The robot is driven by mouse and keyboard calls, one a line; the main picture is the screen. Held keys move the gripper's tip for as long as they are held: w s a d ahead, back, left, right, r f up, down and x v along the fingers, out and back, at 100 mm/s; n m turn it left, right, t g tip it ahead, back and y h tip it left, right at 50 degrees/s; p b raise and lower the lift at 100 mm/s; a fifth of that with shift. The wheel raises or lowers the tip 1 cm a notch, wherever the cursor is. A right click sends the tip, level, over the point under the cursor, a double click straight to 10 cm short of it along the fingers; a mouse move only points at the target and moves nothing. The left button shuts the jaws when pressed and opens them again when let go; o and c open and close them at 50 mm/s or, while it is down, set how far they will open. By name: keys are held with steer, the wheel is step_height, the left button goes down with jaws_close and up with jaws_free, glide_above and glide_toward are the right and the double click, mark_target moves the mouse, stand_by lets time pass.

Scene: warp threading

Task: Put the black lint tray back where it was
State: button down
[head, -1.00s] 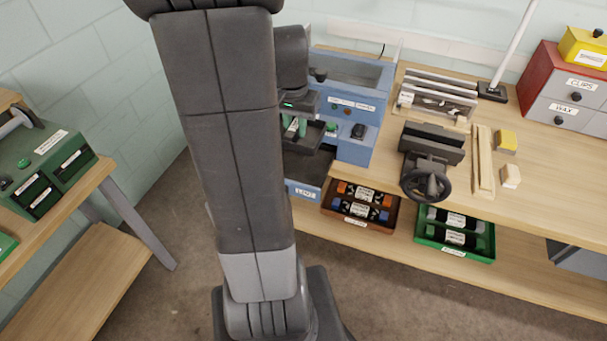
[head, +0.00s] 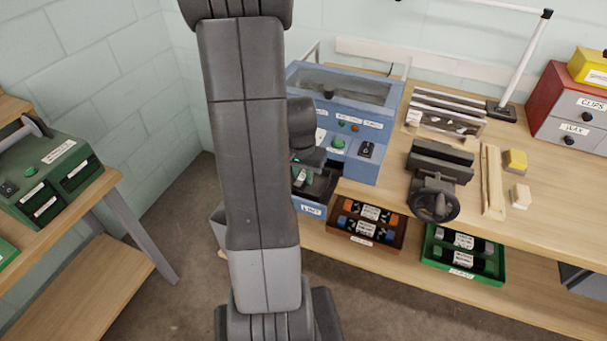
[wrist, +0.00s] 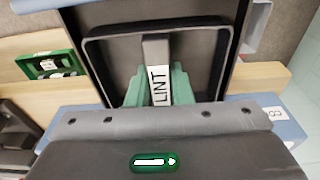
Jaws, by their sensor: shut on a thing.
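The black lint tray (wrist: 218,62) fills the upper middle of the wrist view, a shallow open box with a raised dark rim and a handle bearing a LINT label (wrist: 159,86). My gripper (wrist: 157,80) has its green fingers shut on this handle. In the head view my gripper (head: 312,180) is at the lower front of the blue machine (head: 349,131), partly hidden by my arm. There the tray (head: 325,190) is low by the machine's blue LINT-labelled front (head: 312,211). I cannot tell whether it is fully seated.
A brown bin (head: 344,236) and a green bin (head: 428,258) stand on the lower shelf to the right. A dark vise with a handwheel (head: 437,203) is on the bench. A green machine (head: 45,180) stands on the left bench.

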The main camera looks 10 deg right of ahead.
mark_target(301, 178)
steer(key=shift+f, duration=0.25)
steer(key=c, duration=1.3)
jaws_free()
steer(key=shift+r, duration=0.1)
step_height(301, 178, up, 12)
steer(key=s, duration=0.1)
steer(key=shift+s+a+r, duration=0.15)
steer(key=shift+a, duration=0.3)
